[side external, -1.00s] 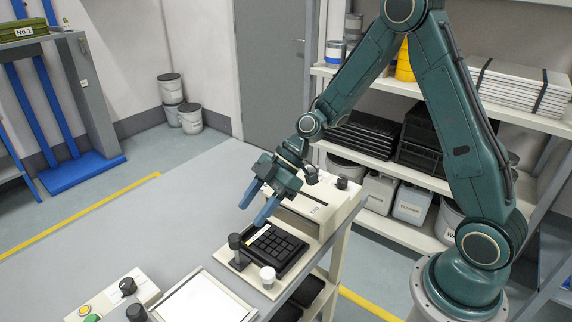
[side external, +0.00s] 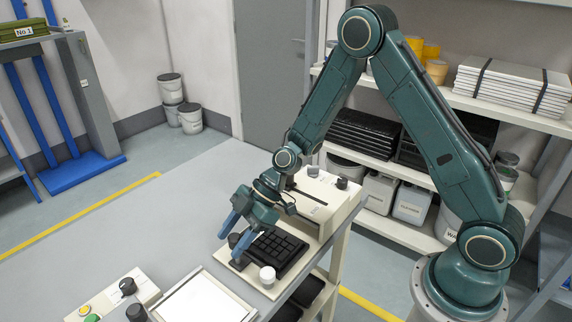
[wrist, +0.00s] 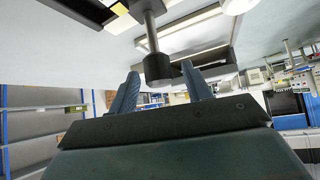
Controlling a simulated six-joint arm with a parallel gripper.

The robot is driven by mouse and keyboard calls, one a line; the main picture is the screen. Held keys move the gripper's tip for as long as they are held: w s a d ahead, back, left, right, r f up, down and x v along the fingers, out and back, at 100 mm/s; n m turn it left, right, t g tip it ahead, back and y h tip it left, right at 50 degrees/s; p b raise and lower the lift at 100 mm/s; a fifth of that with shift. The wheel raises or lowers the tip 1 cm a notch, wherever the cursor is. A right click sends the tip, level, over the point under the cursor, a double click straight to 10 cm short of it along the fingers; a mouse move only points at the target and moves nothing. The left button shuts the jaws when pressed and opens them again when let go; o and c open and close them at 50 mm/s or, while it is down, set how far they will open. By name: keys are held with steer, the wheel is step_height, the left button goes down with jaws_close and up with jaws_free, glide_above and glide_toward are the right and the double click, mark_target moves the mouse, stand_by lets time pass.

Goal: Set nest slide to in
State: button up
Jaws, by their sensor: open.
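The black keyboard (side external: 277,246) sits in the nest on a cream plate (side external: 262,288) at the table's right edge. A dark knob (side external: 233,240) on a post stands at the left of the keyboard. My gripper (side external: 229,247) is open, its blue fingers pointing down at the knob. In the wrist view, a dark knob on a rod (wrist: 157,68) shows between the two spread fingers (wrist: 160,82). I cannot tell whether either finger touches it. The slide's own track is partly hidden by my gripper.
A white cap (side external: 267,275) stands at the plate's front corner. A cream machine (side external: 322,205) is behind the keyboard. A white-topped tray (side external: 205,302) and a control box with knobs and buttons (side external: 105,301) lie in front. The grey table (side external: 150,220) to the left is clear.

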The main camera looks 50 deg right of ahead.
jaws_close()
steer(key=d, duration=1.1)
steer(key=shift+d, duration=0.35)
jaws_free()
steer(key=v, duration=1.3)
steer(key=shift+d+r, duration=0.25)
steer(key=shift+r, duration=0.05)
